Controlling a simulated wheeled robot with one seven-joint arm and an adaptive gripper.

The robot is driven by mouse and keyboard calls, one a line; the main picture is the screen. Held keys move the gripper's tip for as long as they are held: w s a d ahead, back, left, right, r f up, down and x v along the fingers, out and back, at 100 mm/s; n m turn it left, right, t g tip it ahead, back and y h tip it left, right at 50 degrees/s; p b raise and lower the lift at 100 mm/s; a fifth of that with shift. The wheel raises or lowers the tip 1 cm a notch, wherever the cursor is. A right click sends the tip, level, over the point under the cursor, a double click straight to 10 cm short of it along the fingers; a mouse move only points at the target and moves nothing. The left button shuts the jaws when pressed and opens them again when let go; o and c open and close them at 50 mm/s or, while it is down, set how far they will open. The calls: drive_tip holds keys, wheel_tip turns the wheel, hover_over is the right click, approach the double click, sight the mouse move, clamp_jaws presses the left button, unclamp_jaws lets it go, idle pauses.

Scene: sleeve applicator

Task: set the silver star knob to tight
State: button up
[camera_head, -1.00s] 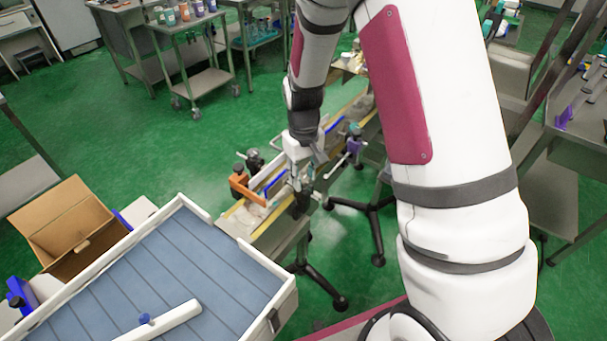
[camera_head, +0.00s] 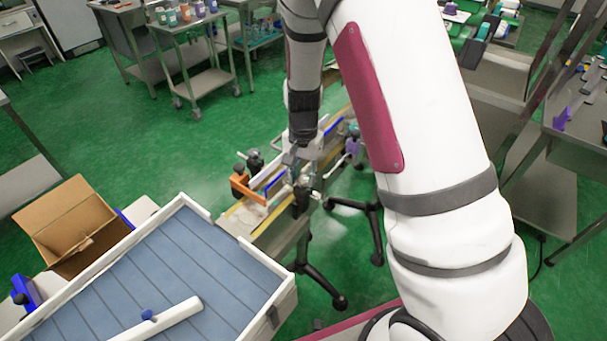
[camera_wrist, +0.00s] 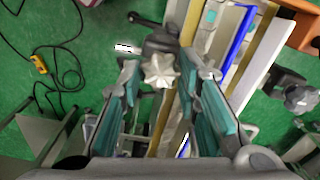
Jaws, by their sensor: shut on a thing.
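The silver star knob (camera_wrist: 160,70) shows in the wrist view between the two fingertips of my gripper (camera_wrist: 167,78), on a dark clamp bracket. My gripper is shut on it, with a teal-padded finger on each side; the exact contact is hard to see. In the head view my gripper (camera_head: 296,160) is over the narrow conveyor (camera_head: 246,218), and the knob cannot be made out there. No tight or loose marking is readable.
A second, darker grey star knob (camera_wrist: 301,98) and an orange bracket (camera_wrist: 303,30) are at the right in the wrist view. Blue guide rails (camera_wrist: 236,36) run along the conveyor. A blue-slatted table (camera_head: 180,265) and an open cardboard box (camera_head: 70,225) stand at the front left.

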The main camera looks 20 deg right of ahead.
sight(303, 179)
drive_tip(key=m, duration=0.3)
drive_tip(key=shift+m, duration=0.4)
drive_tip(key=shift+m+p, duration=0.4)
drive_tip(key=shift+m, duration=1.4)
drive_tip(key=o, duration=1.2)
drive_tip(key=shift+c, duration=0.2)
drive_tip(key=shift+r, duration=0.1)
wheel_tip(303, 179, up, 12)
